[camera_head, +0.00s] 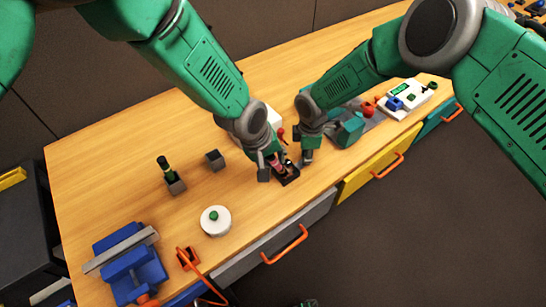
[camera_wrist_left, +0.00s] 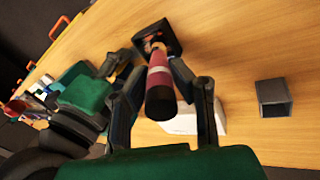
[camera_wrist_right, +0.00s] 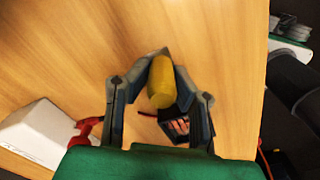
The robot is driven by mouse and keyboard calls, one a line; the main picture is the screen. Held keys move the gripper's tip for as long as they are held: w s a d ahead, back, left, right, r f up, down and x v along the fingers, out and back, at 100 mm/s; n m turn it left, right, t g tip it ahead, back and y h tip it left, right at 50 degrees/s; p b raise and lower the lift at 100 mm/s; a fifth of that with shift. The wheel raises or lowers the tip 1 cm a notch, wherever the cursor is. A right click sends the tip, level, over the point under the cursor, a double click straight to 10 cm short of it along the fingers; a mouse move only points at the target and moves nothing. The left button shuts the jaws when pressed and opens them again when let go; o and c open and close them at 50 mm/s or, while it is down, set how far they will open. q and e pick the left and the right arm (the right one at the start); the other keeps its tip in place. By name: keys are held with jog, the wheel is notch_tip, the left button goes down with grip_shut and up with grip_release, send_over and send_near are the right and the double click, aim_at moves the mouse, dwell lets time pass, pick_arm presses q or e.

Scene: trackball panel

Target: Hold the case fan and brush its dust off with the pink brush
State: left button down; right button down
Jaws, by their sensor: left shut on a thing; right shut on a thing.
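The case fan (camera_head: 290,177) is a small black square frame near the table's front edge. In the left wrist view the fan (camera_wrist_left: 177,36) shows beyond the brush. My left gripper (camera_head: 272,167) is shut on the pink brush (camera_wrist_left: 160,82), whose far end overlaps the fan; contact is unclear. My right gripper (camera_head: 306,157) is beside the fan, shut on a yellow cylinder (camera_wrist_right: 161,82). The fan (camera_wrist_right: 178,128) shows partly behind its finger. I cannot tell whether the yellow piece belongs to the fan. Dust cannot be made out.
A white box (camera_wrist_right: 38,132) is close behind the grippers. A grey open cube (camera_head: 215,160), a holder with a green-topped item (camera_head: 175,185), a white round piece (camera_head: 215,221) and a blue vise (camera_head: 130,265) stand left. Bare wood lies between them.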

pick_arm(q)
jog(key=shift+d, duration=0.15)
jog(key=shift+w+d, duration=0.15)
jog(key=shift+d, duration=0.2)
jog(key=shift+w+d, duration=0.45)
jog(key=shift+w, duration=0.1)
jog(key=shift+w+a, duration=0.3)
jog(key=shift+w, duration=0.15)
dwell(0.3)
jog(key=shift+w+a, duration=0.35)
jog(key=shift+w, duration=0.1)
